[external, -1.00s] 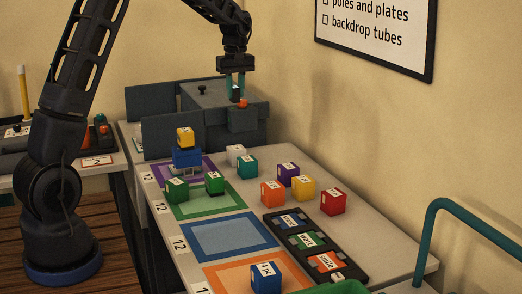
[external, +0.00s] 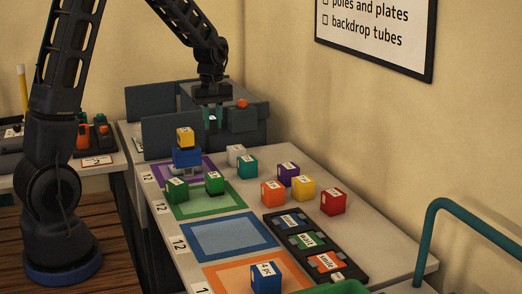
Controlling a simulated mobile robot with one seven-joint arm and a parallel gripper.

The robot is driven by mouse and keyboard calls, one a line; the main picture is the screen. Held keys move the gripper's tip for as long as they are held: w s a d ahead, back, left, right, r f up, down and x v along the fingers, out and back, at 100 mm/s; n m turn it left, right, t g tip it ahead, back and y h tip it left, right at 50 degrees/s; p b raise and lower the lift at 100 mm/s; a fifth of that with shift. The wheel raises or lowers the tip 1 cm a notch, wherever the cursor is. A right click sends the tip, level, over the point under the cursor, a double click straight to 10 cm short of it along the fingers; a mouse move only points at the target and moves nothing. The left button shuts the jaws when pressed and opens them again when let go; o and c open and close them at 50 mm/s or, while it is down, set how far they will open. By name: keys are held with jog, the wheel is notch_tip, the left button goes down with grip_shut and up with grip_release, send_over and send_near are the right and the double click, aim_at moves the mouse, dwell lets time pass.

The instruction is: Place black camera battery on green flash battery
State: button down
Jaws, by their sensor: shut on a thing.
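My gripper (external: 212,118) points down at the dark grey box, its teal fingers close together around something dark with a small pale spot. It is hard to make out against the box, so I cannot confirm it is the black camera battery. Two green blocks with white labels, one at the left (external: 177,190) and one at the right (external: 214,183), stand on the green-framed mat (external: 235,203). I cannot tell which is the flash battery. My gripper is above and behind both, apart from them.
The grey box (external: 258,132) has upright panels and an orange knob (external: 242,103). A yellow block (external: 185,137) sits on a blue one (external: 187,158). Several coloured blocks stand right of the mats. A black labelled tray (external: 308,245) lies in front. The blue-framed mat (external: 225,238) is clear.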

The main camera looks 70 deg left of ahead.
notch_tip(320, 180, down, 13)
jog(key=shift+f, duration=0.1)
dwell(0.5)
jog(key=shift+f, duration=0.1)
jog(key=c, duration=1.2)
grip_release()
jog(key=shift+c, duration=0.2)
